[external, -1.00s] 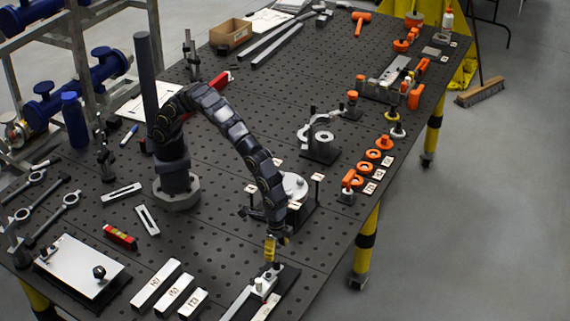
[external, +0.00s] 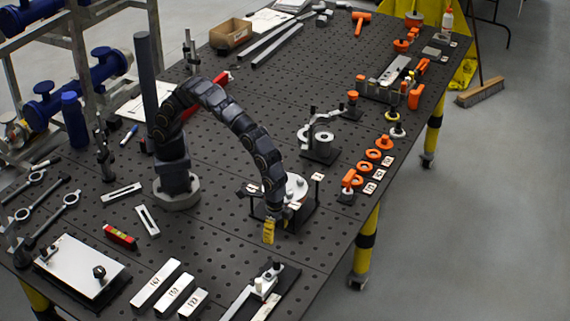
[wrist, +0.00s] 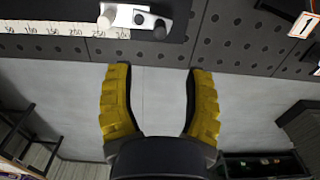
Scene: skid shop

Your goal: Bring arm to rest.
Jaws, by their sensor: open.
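My gripper (external: 268,232) has yellow padded fingers and hangs above the dark perforated table (external: 215,245) near its front right part, in the external view. In the wrist view my gripper (wrist: 160,68) is open, its two fingers apart with nothing between them but grey floor. My arm arches from its base at the left-middle of the table over to the gripper. No object is held.
A fixture with a ruler and clamp (external: 262,287) stands below the gripper at the table's front; its scale (wrist: 65,28) shows in the wrist view. A round fixture (external: 297,188) stands close behind the gripper. Labelled white blocks (external: 174,294) lie at left. Orange rings (external: 373,155) line the right edge.

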